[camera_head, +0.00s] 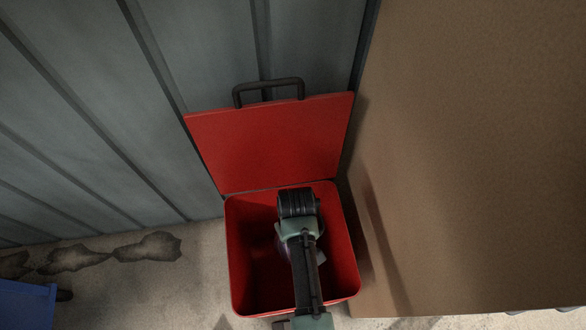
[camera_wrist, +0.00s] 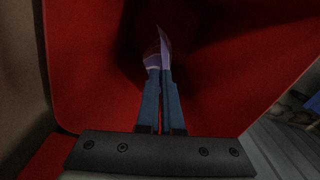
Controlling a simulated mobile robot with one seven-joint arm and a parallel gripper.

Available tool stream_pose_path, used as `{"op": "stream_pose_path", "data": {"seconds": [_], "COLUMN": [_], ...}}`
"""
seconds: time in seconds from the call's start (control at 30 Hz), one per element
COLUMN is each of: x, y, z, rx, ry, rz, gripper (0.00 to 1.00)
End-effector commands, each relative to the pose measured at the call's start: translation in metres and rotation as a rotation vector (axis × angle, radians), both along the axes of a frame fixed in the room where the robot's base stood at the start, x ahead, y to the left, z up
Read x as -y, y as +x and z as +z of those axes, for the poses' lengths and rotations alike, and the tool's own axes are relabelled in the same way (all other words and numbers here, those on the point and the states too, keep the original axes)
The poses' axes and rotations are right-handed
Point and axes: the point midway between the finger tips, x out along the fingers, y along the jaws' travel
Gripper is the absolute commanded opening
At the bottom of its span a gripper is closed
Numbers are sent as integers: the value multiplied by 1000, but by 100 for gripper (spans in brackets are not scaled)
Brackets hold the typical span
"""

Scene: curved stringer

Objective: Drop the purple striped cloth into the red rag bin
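The red rag bin (camera_head: 238,262) stands on the floor with its lid raised. My gripper is inside the bin opening in the head view, where my arm hides its fingertips. In the wrist view, my gripper (camera_wrist: 161,78) has its fingers close together, shut on the purple striped cloth (camera_wrist: 165,43). Purple folds with a pale stripe show at the fingertips, against the red inner walls and dark inside of the bin. In the head view only a small pale-purple bit of the cloth (camera_head: 321,258) shows beside my arm; the rest is hidden.
The raised red lid (camera_head: 268,145) with a dark handle (camera_head: 268,85) leans back by the grey ribbed wall (camera_head: 90,110). A large brown box-like block (camera_head: 480,160) stands close on the right. A blue object (camera_head: 25,303) is at the lower left. Stained floor left of the bin is clear.

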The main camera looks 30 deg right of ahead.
Motion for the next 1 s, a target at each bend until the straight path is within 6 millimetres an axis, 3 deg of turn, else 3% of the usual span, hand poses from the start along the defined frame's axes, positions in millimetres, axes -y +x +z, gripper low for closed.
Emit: {"op": "stream_pose_path", "data": {"seconds": [0.23, 0.3, 0.43, 0.63, 0.83, 1.0], "x": [0, 0, 0, 0, 0, 0], "y": [0, 0, 0, 0, 0, 0], "z": [0, 0, 0, 0, 0, 0], "rx": [0, 0, 0, 0, 0, 0], "ry": [0, 0, 0, 0, 0, 0], "rz": [0, 0, 0, 0, 0, 0], "gripper": [0, 16, 38, 38, 72, 76]}}
